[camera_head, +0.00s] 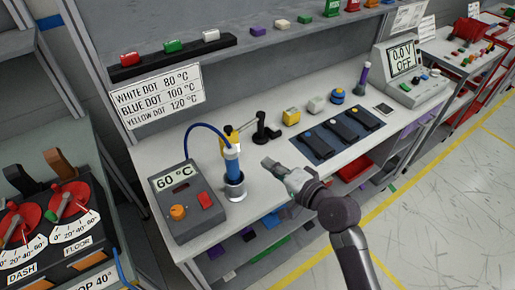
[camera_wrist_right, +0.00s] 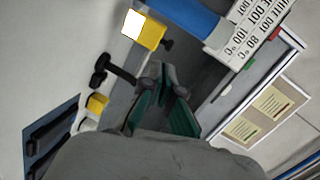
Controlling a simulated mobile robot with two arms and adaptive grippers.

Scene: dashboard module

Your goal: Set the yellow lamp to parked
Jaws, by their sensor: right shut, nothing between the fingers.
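The yellow lamp (camera_head: 229,136) is above the bench behind the blue tool, its lower part partly hidden. In the right wrist view the lamp (camera_wrist_right: 151,36) has a bright white face. A black stand with an arm (camera_head: 264,132) is just right of it; the stand also shows in the wrist view (camera_wrist_right: 102,68). I cannot tell which position the lamp is set to. My right gripper (camera_head: 268,163) is shut and empty, in front of the stand and right of the blue tool; its fingers show in the wrist view (camera_wrist_right: 167,82). My left gripper is out of view.
A blue tool (camera_head: 232,163) stands in a metal holder by the 60 °C station (camera_head: 186,205), its cable arching above. A yellow block (camera_head: 291,117) and a dark tray (camera_head: 323,145) lie right. A temperature sign (camera_head: 158,95) is behind. Bare bench shows around the stand.

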